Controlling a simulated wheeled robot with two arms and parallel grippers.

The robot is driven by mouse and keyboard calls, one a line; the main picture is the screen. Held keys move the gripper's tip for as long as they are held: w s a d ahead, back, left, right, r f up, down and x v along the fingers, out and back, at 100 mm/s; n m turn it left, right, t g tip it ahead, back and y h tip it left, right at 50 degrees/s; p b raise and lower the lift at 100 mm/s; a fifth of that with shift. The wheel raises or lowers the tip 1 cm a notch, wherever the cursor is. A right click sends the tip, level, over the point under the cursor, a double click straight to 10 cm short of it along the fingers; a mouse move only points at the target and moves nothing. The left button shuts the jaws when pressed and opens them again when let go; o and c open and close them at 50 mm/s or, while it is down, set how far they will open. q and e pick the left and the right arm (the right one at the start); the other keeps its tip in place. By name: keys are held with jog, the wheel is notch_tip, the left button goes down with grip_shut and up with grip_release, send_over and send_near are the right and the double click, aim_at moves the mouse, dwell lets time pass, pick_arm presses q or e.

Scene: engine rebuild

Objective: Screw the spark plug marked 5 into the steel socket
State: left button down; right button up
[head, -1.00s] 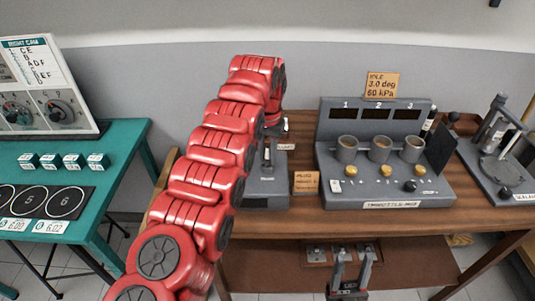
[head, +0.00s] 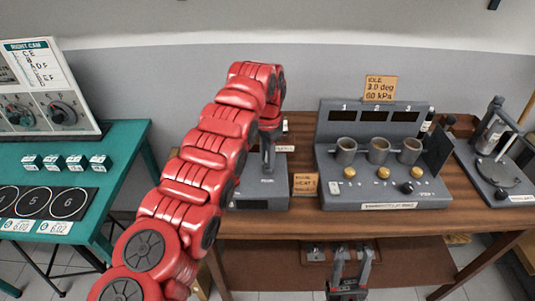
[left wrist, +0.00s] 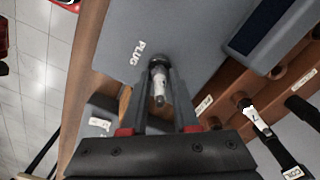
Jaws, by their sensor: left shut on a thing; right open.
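My left gripper (left wrist: 160,78) is shut on a pale spark plug with a metal end (left wrist: 159,86). It is over the grey block lettered PLUG (left wrist: 195,35). The plug's tip is at or just over a dark round spot on the block, likely the steel socket; I cannot tell whether it is seated, and its number is unreadable. In the head view, the block (head: 262,199) stands on the wooden bench, with my left arm partly covering it. My right gripper (head: 351,262) is open and empty, low in front of the bench.
A part tagged 7 (left wrist: 250,113) lies beside the block on the wood. A teal table (head: 120,160) is at the left.

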pick_arm(q)
jog(key=m+p, duration=0.1)
jog(key=m, duration=0.2)
jog(key=m+p, duration=0.1)
jog(key=m, duration=0.1)
jog(key=shift+r+m, duration=0.15)
jog(key=shift+m, duration=0.15)
jog(key=m+p, duration=0.1)
jog(key=m, duration=0.2)
jog(key=shift+m, duration=0.4)
jog(key=m, duration=0.3)
jog(key=c, duration=0.6)
grip_release()
